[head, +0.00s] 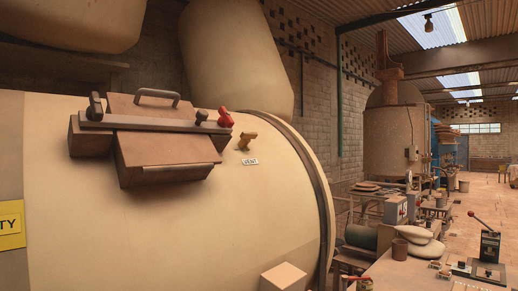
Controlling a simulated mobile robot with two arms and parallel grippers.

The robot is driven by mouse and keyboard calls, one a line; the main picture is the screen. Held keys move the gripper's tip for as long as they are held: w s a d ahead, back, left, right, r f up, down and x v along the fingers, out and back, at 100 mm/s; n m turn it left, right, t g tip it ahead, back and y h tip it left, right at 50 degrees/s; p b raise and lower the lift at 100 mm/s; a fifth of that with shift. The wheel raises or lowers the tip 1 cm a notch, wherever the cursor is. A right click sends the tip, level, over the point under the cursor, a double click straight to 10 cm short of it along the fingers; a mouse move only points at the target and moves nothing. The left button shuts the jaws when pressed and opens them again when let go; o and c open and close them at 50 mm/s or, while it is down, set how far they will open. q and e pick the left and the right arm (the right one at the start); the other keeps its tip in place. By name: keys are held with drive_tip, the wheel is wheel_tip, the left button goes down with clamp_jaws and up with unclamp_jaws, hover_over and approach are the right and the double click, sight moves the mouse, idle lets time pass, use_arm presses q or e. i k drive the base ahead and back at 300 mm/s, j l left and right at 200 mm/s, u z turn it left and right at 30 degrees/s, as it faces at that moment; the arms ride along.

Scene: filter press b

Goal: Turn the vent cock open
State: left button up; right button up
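I cannot tell from this view whether the cock is open or shut. Nothing touches it. Neither of my grippers shows in the head view.
A brown hatch (165,150) with a clamp bar and handles juts out left of the vent cock. A red knob (225,118) stands at the bar's right end. A dark band (318,190) rings the vessel's right end. A pale block (284,277) is at the bottom.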

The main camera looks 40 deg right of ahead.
sight(246, 137)
drive_tip(key=z, duration=1.15)
drive_tip(key=i+l+u, duration=0.2)
drive_tip(key=l, duration=0.15)
drive_tip(key=i+l+u, duration=0.2)
drive_tip(key=l, duration=0.15)
drive_tip(key=l+u, duration=0.2)
drive_tip(key=l, duration=0.2)
